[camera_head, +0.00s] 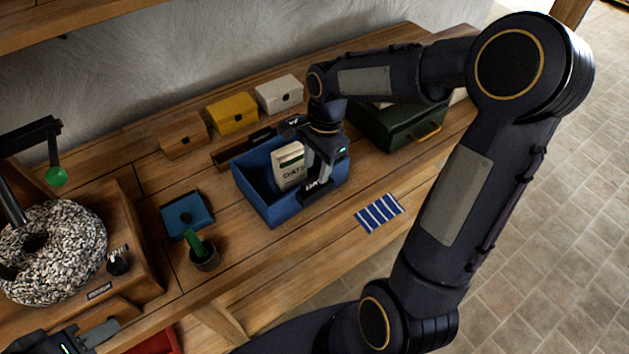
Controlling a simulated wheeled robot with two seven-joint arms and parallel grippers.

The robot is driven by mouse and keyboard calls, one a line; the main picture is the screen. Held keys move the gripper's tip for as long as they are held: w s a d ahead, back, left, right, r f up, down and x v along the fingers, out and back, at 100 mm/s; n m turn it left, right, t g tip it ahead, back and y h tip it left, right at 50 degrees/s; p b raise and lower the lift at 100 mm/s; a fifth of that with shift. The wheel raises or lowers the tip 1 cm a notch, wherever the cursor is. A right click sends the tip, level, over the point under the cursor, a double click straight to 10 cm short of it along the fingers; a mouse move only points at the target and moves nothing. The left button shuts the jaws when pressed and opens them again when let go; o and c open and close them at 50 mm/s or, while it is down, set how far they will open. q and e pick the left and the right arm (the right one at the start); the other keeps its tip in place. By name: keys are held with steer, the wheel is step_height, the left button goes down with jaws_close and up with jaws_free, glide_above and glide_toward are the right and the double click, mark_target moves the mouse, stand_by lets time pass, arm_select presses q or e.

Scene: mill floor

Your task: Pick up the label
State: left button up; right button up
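No separate loose label shows clearly; this printed packet carries the plainest lettering. My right gripper (316,186) reaches down into the bin at the packet's right side and covers part of it. Whether its fingers are closed on the packet is hidden. My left gripper (92,337) is at the bottom left corner, partly cut off by the frame edge, below the wooden mill. Its finger opening is not clear.
A wooden mill (132,266) with a speckled round stone stands at left. Wooden, yellow (232,114) and white boxes line the back. A green crate (388,130) stands right.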

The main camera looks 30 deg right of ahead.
mark_target(314, 176)
steer(key=f, duration=0.3)
steer(key=shift+s+a+f, duration=0.1)
steer(key=shift+a+f, duration=0.15)
steer(key=shift+a, duration=0.15)
jaws_close()
steer(key=shift+r, duration=0.1)
steer(key=shift+r, duration=0.55)
steer(key=s+d+r+b, duration=0.2)
steer(key=s+d+r, duration=0.7)
steer(key=d+r, duration=0.1)
steer(key=shift+s+d+r, duration=0.2)
steer(key=shift+d+r, duration=0.15)
steer(key=shift+r, duration=0.5)
